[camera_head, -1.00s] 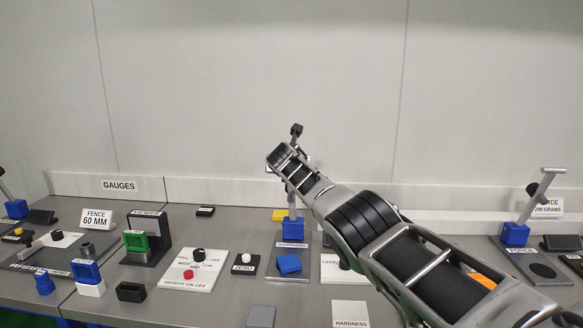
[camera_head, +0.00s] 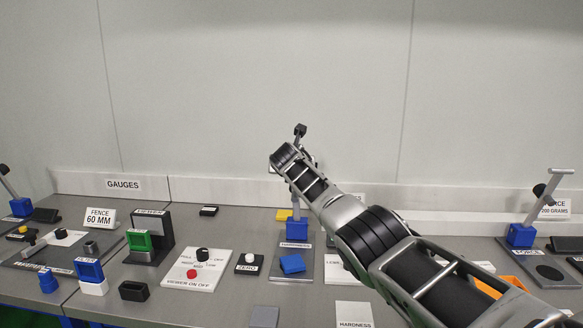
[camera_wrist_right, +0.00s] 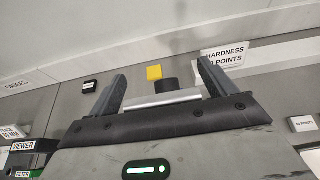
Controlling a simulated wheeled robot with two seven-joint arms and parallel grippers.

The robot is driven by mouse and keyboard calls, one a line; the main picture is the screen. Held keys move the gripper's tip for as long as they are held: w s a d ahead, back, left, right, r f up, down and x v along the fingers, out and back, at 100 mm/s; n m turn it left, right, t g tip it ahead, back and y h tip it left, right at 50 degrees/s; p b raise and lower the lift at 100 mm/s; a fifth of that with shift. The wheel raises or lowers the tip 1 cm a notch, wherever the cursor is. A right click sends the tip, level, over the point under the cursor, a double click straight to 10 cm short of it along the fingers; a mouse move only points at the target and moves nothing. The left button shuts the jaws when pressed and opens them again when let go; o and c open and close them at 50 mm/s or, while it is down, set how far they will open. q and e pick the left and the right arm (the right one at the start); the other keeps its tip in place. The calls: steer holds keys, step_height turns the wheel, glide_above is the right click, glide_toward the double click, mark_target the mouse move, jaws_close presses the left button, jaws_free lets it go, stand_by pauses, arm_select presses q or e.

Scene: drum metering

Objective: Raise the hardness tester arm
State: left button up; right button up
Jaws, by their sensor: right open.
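My left gripper is not in view.
Similar lever testers stand at the far right (camera_head: 521,235) and far left. A viewer stand (camera_head: 150,238), a switch panel (camera_head: 196,270) and small blocks cover the bench. A yellow block (camera_wrist_right: 153,72) lies beyond the fingers. A pale wall rises behind.

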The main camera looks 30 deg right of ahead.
steer(key=b+v, duration=0.2)
steer(key=v, duration=1.3)
steer(key=shift+f, duration=0.15)
